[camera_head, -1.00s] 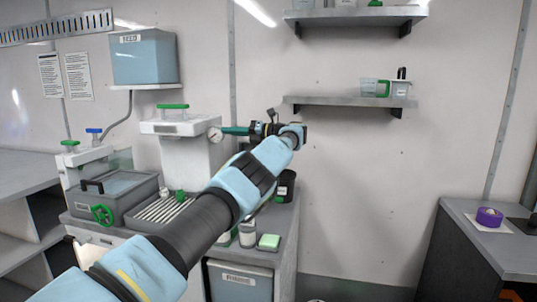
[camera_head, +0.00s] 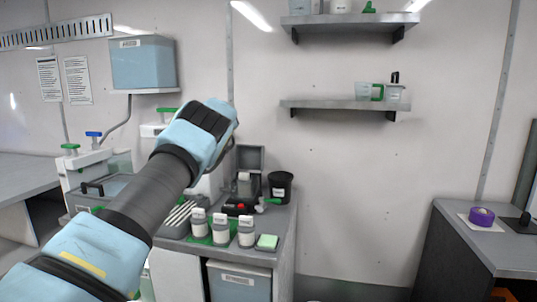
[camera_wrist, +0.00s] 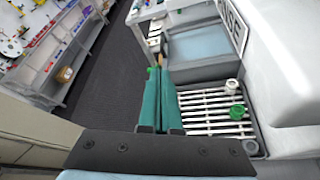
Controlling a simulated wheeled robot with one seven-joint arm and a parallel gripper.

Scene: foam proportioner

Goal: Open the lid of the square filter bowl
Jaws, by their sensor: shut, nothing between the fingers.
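A white square housing with a lid and a green bar handle (camera_head: 168,110) stands on the left counter in the head view, mostly hidden behind my arm. Beside it is a low grey box (camera_head: 88,200) with a blue-grey lid and a black handle. I cannot tell for certain which is the square filter bowl. In the wrist view the blue-grey lid (camera_wrist: 198,45) lies flat, past the fingertips. A large white body (camera_wrist: 280,75) fills the right side. My gripper (camera_wrist: 163,72) has its green fingers together, with nothing between them. The head view hides it behind the arm.
A slatted drain tray (camera_wrist: 205,108) with a green knob (camera_wrist: 237,112) lies right of the fingers. Bottles (camera_head: 222,228), a black cup (camera_head: 280,187) and a green sponge (camera_head: 267,242) stand on the counter. Wall shelves (camera_head: 345,103) hang to the right.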

